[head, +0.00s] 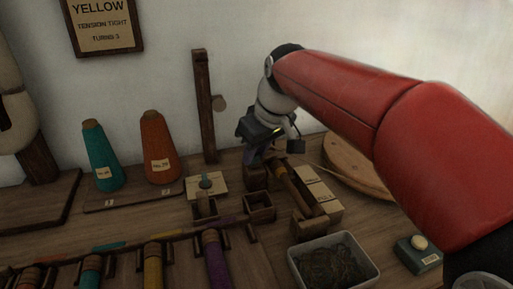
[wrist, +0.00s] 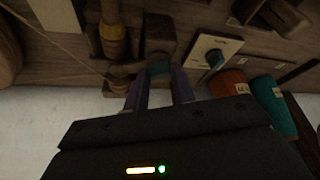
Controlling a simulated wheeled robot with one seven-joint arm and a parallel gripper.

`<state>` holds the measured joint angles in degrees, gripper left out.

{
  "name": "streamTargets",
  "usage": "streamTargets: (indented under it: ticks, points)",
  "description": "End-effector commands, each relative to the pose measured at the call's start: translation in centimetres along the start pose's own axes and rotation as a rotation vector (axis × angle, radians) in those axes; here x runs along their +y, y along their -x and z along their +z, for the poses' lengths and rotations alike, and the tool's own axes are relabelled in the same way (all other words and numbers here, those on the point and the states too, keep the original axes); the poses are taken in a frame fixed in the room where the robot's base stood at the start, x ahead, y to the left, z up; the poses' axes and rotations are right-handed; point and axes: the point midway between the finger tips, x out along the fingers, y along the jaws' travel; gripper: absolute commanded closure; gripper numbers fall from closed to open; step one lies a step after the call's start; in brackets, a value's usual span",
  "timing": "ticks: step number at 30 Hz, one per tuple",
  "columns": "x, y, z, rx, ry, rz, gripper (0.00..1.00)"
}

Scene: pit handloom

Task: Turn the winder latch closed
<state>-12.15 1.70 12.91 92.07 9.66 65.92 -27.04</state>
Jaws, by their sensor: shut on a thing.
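My gripper (head: 258,157) reaches down at the winder (head: 256,178), a dark wooden block behind the yellow-brown spindle (head: 297,192). The piece sits against the wooden block (wrist: 159,34). The spindle shows beside it in the wrist view (wrist: 112,38). In the head view my gripper hides the latch, and I cannot tell its turn angle.
A pale plate with a teal knob (head: 206,183) lies left of the winder. Teal (head: 99,157) and orange (head: 158,148) yarn cones stand further left. A grey bin (head: 335,262) is in front, a round wooden disc (head: 358,166) to the right, a tall post (head: 204,107) behind.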

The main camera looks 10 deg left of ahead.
Motion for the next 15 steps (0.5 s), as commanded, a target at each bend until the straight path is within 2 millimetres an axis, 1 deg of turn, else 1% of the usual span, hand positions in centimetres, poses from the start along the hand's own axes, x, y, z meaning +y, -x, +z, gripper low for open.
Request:
streamTargets:
  ticks: [6, 15]
  points:
    - [-0.2, 0.2, -0.1, 0.001, -0.165, 0.071, 0.97]
    - [-0.27, 0.12, -0.11, 0.0, -0.327, 0.137, 0.97]
